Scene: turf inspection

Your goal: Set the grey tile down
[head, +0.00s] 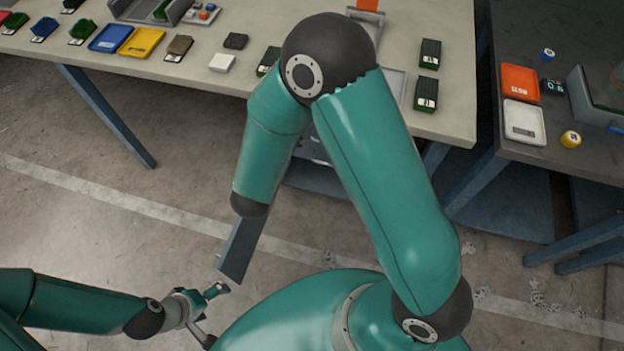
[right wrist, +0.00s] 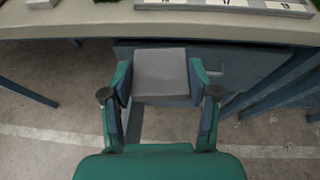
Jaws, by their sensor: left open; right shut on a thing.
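The grey tile (right wrist: 163,66) is a flat, square-looking block in the right wrist view. My right gripper (right wrist: 161,80) is shut on it, one finger on each side. The tile is in front of the bench's near edge in that view, over the floor and the drawer unit below. I cannot make the tile out for sure in the head view, where my right arm covers much of the middle. My left gripper (head: 214,313) is open and empty at the lower left of the head view, over the floor and away from the bench.
The long pale bench (head: 205,85) carries several items, including a blue tray (head: 110,38), a yellow tray (head: 142,42) and a white block (head: 222,62). Dark green blocks (head: 428,90) stand near its right end. A dark side table (head: 515,148) holds an orange tray (head: 520,82) and a white scale (head: 524,122).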

